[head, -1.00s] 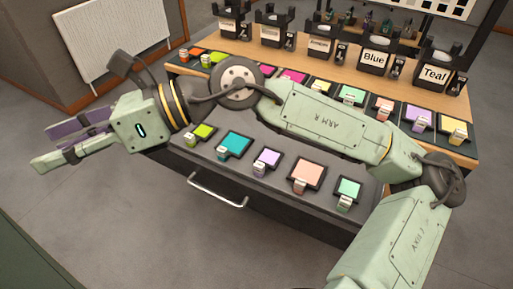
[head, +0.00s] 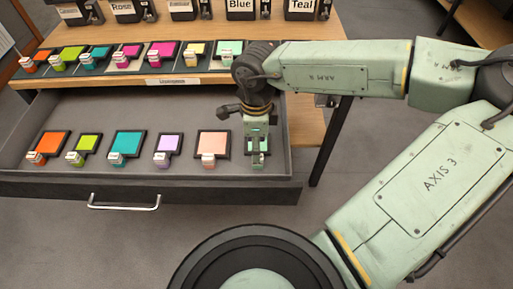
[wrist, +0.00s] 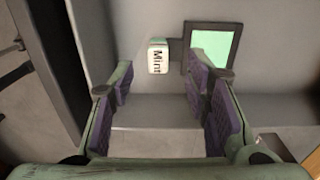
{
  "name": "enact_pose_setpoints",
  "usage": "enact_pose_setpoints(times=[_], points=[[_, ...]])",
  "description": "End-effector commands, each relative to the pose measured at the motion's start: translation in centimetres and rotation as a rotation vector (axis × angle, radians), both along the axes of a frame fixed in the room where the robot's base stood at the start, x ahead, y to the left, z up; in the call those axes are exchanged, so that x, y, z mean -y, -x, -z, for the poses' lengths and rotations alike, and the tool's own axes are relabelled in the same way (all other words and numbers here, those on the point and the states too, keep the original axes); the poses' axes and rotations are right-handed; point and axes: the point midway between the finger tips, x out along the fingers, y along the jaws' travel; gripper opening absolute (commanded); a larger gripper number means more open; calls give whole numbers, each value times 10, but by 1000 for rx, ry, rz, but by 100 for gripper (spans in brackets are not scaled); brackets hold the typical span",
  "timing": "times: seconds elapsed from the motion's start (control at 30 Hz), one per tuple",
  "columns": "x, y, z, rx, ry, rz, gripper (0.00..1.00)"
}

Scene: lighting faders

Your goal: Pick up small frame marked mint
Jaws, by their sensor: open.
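The small mint frame is a dark-rimmed square with a light green face. In the wrist view the mint frame (wrist: 218,42) lies at the upper right, and its white tag reading "Mint" (wrist: 158,57) is beside it. In the head view the mint frame (head: 264,146) is at the right end of the drawer's row, partly hidden by my gripper (head: 257,158). My gripper points down over it. In the wrist view my gripper (wrist: 163,88) is open with purple pads, nothing between them; the tag is just beyond the gap, the frame beyond the right finger.
The open grey drawer (head: 195,103) holds orange, lime, teal, lilac and peach frames, the peach frame (head: 213,144) closest. The drawer's right wall stands close to my gripper. A table (head: 190,29) behind holds another row, with a light green frame (head: 230,48), and labelled dispensers.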

Motion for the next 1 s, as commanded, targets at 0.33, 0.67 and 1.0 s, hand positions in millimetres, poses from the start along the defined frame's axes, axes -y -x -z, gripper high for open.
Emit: enact_pose_setpoints(times=[0.33, 0.67, 1.0], points=[[-3, 3, 35, -3, -3, -2, 43], [-3, 3, 62, 2, -3, -1, 43], [-3, 3, 61, 1, -3, -1, 29]])
